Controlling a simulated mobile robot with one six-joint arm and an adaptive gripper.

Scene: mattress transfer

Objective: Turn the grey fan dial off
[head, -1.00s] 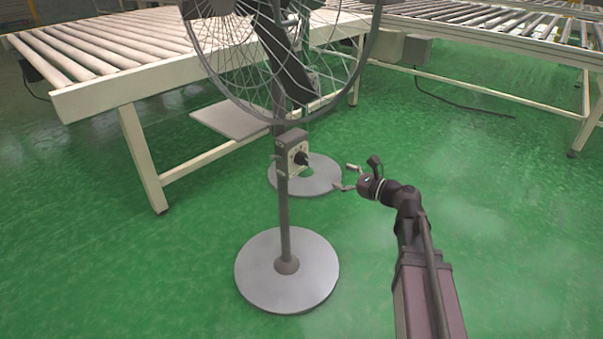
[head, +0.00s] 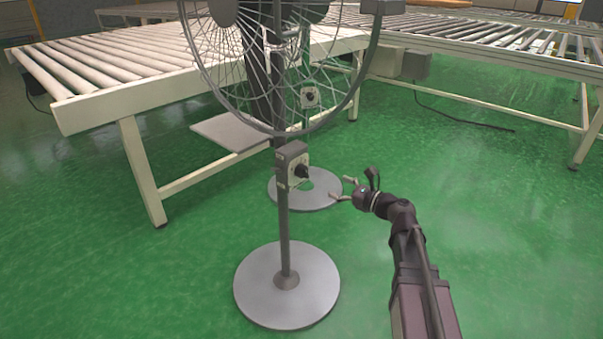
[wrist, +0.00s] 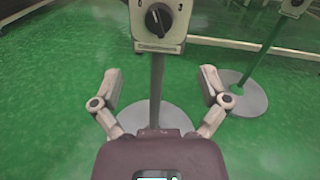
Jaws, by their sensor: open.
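The grey pedestal fan (head: 283,225) stands upright on a round grey base. Its control box (head: 291,164) sits on the pole below the wire cage, with a black dial (head: 301,171) facing right. In the wrist view the black dial (wrist: 158,18) is at the top, on a pale plate, above and beyond the fingers. My gripper (head: 338,189) is open and empty, to the right of the dial and a little lower, apart from it. In the wrist view my gripper (wrist: 158,88) has its two fingers spread on either side of the fan's pole.
A second fan with its own dial box (head: 310,97) and round base (head: 325,190) stands behind. A roller conveyor (head: 110,100) is at the left and another conveyor (head: 480,45) at the back right.

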